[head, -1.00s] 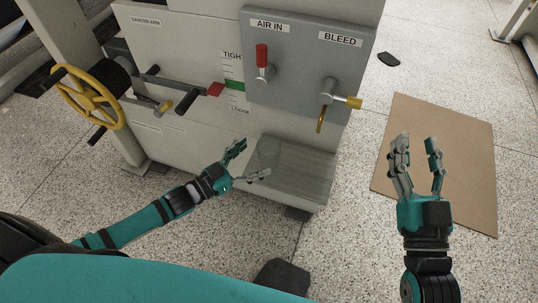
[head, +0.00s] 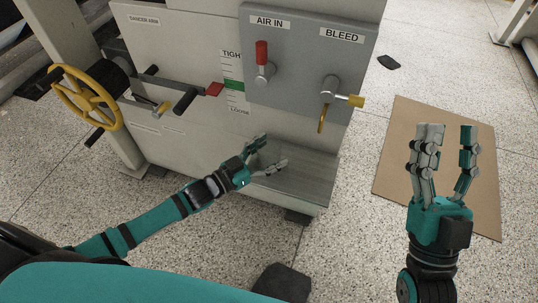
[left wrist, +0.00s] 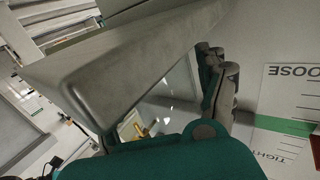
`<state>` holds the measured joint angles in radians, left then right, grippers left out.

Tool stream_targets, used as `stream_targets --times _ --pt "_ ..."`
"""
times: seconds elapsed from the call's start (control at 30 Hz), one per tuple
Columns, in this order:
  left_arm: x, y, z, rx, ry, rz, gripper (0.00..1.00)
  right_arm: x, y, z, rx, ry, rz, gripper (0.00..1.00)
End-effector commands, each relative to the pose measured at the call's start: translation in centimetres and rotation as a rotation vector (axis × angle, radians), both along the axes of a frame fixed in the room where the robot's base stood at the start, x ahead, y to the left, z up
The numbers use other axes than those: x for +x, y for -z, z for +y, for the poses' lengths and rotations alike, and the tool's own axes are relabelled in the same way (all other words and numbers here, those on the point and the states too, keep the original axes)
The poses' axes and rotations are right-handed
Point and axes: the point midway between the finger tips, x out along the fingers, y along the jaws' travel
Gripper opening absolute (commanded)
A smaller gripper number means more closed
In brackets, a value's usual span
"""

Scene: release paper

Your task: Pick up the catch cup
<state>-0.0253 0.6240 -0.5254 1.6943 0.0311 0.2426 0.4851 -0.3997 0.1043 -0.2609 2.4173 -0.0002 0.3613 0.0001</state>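The catch cup (head: 273,151) looks like a faint, see-through cup on the grey ledge (head: 312,176) at the foot of the machine; its outline is hard to make out. My left gripper (head: 273,152) is open at the ledge, one finger above and one below the cup in the head view. I cannot tell whether the fingers touch it. In the left wrist view a teal finger (left wrist: 213,85) shows beside a large grey edge, and the cup is not clear there. My right gripper (head: 449,135) is open and empty, over the brown sheet at the right.
The machine front carries a red AIR IN lever (head: 262,53), a yellow BLEED handle (head: 355,101), a tension scale (head: 233,84) and a yellow handwheel (head: 86,102). A brown sheet (head: 390,165) lies on the floor. A dark flat piece (head: 388,62) lies beyond it.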

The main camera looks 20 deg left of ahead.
Motion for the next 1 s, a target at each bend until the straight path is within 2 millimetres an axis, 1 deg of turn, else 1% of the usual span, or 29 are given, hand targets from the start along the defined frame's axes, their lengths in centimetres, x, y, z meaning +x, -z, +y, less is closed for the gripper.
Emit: stream_targets --times 0.03,0.27,0.3,0.67,0.87,1.0 --pt "0.0 0.0 0.0 0.0 0.0 0.0 0.65 0.0 0.0 0.0 0.0 0.0 0.0 0.4" --pt "0.0 0.0 0.0 0.0 0.0 0.0 0.35 0.0 0.0 0.0 -0.001 0.001 0.0 0.4" --pt "0.0 0.0 0.0 0.0 0.0 0.0 0.34 0.0 0.0 0.0 -0.001 0.001 0.001 0.4" --pt "0.0 -0.3 0.0 0.001 0.0 -0.001 0.33 0.4 0.1 0.1 -0.007 0.001 0.024 0.4" --pt "0.0 -1.5 0.0 0.0 0.0 -0.001 0.33 2.0 2.0 0.2 -0.048 0.009 0.168 0.4" --pt "0.0 -2.8 0.0 -0.001 0.0 -0.001 0.33 3.4 4.2 0.3 -0.091 0.017 0.318 0.4"
